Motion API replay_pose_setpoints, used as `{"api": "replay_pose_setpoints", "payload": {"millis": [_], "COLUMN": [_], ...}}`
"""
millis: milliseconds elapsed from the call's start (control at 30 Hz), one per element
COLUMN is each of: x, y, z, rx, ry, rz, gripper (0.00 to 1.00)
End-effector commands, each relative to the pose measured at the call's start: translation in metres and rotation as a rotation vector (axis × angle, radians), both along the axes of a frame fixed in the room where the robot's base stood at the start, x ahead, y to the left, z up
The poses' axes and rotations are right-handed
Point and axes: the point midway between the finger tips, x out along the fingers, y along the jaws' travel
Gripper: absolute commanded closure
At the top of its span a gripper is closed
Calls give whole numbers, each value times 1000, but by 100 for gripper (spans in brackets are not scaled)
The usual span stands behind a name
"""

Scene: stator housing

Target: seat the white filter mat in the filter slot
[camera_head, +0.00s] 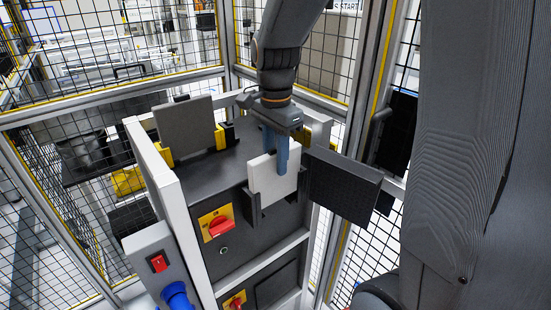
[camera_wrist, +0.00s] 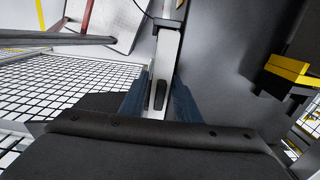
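The white filter mat (camera_head: 262,182) stands upright at the front of the dark cabinet. Its lower edge and side lie within the black slot frame (camera_head: 254,212); how deep it sits cannot be told. My gripper (camera_head: 281,160) comes from above with its blue fingers, one in front of the mat. In the wrist view the mat (camera_wrist: 167,62) shows edge-on as a white strip between the two fingers (camera_wrist: 160,100), which appear closed on it. The mat's far face and the slot's bottom are hidden.
A black grilled cover (camera_head: 343,186) stands out close to the right of the mat. A grey panel (camera_head: 185,125) stands in yellow holders on the cabinet top. A red switch (camera_head: 220,226) is at lower left. Mesh fencing (camera_head: 60,160) surrounds the cabinet.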

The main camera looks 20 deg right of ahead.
Motion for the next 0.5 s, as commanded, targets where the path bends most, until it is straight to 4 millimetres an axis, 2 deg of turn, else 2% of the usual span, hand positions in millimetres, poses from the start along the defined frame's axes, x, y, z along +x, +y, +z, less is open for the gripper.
{"api": "replay_pose_setpoints", "payload": {"millis": [333,500], "x": [0,2], "y": [0,0], "z": [1,16], "rx": [0,0], "ry": [0,-5], "rz": [0,0], "gripper": [60,60]}}
